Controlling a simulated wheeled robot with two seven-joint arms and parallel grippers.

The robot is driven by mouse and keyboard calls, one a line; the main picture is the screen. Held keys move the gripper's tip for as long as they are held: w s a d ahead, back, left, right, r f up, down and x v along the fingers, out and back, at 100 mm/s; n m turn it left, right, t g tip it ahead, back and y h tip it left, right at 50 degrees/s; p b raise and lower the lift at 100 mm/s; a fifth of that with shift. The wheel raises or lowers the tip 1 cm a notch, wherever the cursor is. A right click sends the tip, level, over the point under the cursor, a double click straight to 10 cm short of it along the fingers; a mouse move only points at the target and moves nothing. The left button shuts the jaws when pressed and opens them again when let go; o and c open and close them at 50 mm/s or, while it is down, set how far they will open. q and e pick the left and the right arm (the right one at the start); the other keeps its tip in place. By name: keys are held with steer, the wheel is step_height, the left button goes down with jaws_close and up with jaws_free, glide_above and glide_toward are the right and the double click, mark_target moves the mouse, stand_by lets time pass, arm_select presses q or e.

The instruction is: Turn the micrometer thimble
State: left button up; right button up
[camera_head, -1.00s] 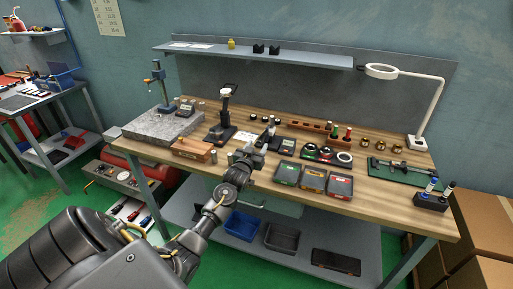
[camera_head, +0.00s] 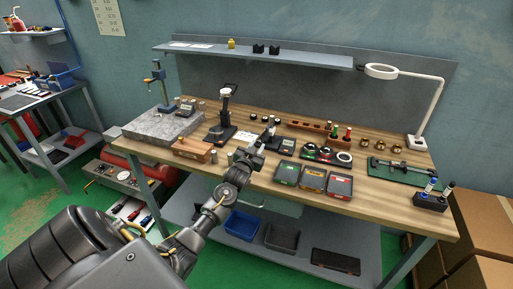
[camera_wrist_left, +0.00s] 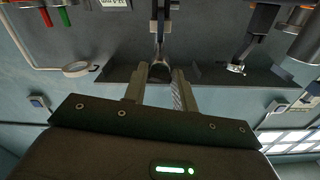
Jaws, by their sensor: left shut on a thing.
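The micrometer (camera_head: 270,122) stands near the middle of the bench and is partly hidden behind my left gripper (camera_head: 262,138). In the left wrist view, which is upside down, a dark and metal piece (camera_wrist_left: 160,45) reaches to my left gripper (camera_wrist_left: 158,76). The two fingers are on either side of its rounded end, the thimble (camera_wrist_left: 160,70). My left gripper is shut on the thimble. The thimble's markings are too small to read. My right gripper is not in view.
A dial gauge stand (camera_head: 222,125) and a wooden box (camera_head: 192,151) are to the left of the gripper. Several coloured cases (camera_head: 313,181) lie to the right. A digital readout box (camera_head: 288,145) sits close by.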

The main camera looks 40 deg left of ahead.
arm_select(q)
steer(key=shift+m+p, duration=1.1)
steer(key=shift+m, duration=6.3)
steer(key=o, duration=1)
steer(key=b+v, duration=0.2)
steer(key=v, duration=0.8)
steer(key=shift+s+d, duration=0.2)
steer(key=shift+s, duration=0.15)
